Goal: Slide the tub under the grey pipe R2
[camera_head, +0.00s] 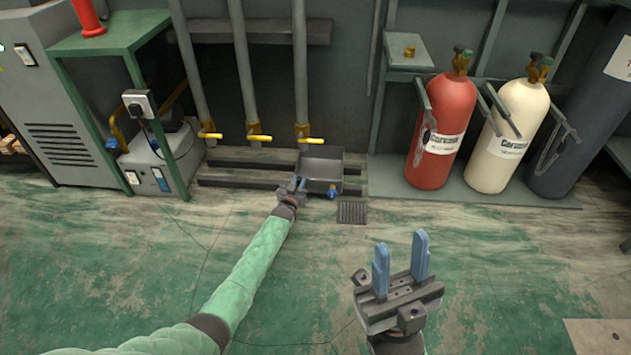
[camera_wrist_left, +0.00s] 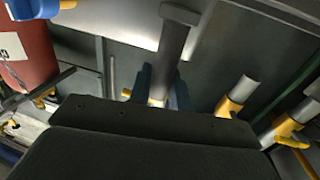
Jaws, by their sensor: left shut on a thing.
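The dark grey tub (camera_head: 322,166) sits on the low rails along the wall, at the foot of the rightmost grey pipe (camera_head: 299,70), which carries a yellow-handled valve. No R2 label is readable. My left gripper (camera_head: 293,184) is shut on the tub near its front left corner.
Two more grey pipes (camera_head: 243,70) with yellow valve handles stand further left. Low dark rails (camera_head: 240,180) run beneath them. A floor grate (camera_head: 352,212) lies in front of the tub. A red cylinder (camera_head: 440,130) and a white cylinder (camera_head: 508,140) stand right.

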